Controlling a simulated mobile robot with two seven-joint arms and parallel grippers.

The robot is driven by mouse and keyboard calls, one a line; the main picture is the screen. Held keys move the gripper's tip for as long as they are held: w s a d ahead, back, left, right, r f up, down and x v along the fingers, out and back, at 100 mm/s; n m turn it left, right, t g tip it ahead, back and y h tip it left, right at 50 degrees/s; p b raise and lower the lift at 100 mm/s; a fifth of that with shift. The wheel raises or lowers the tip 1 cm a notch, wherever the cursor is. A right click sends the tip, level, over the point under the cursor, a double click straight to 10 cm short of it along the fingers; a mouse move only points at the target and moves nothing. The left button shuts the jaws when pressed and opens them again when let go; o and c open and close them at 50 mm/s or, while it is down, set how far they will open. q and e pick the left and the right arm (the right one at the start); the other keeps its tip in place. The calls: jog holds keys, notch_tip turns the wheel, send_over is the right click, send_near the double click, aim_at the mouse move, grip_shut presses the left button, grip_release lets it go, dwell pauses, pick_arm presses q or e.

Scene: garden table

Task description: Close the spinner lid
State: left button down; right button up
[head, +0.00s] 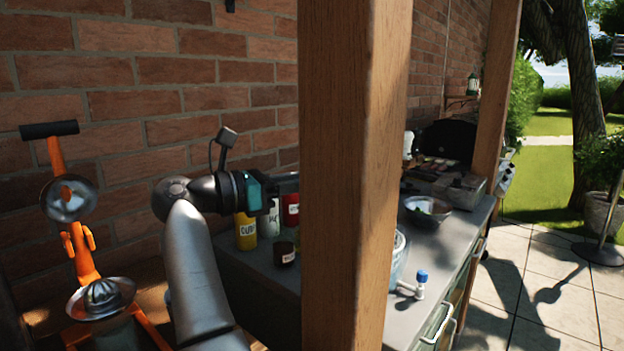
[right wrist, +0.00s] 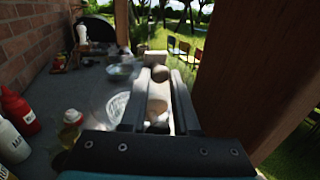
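The spinner (head: 398,255) looks like a clear bluish bowl in the head view, mostly hidden by the wooden post. A pale crank-like part with a blue knob (head: 421,277) shows beside it at the counter's front edge; I cannot tell how the lid sits. In the right wrist view a clear ribbed round piece (right wrist: 118,106) lies left of the fingers. My right gripper (right wrist: 160,100) reaches over the counter, its fingers apart, with a pale thing seen between them; no contact is clear. Its fingertips are behind the post in the head view. My left gripper is not in view.
The thick wooden post (head: 352,180) stands close to my right gripper. Bottles (head: 246,230) and a dark jar (head: 284,253) stand by the brick wall. A metal bowl (head: 426,212) is farther along the grey counter. An orange juicer (head: 82,250) stands at left.

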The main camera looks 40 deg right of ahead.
grip_shut()
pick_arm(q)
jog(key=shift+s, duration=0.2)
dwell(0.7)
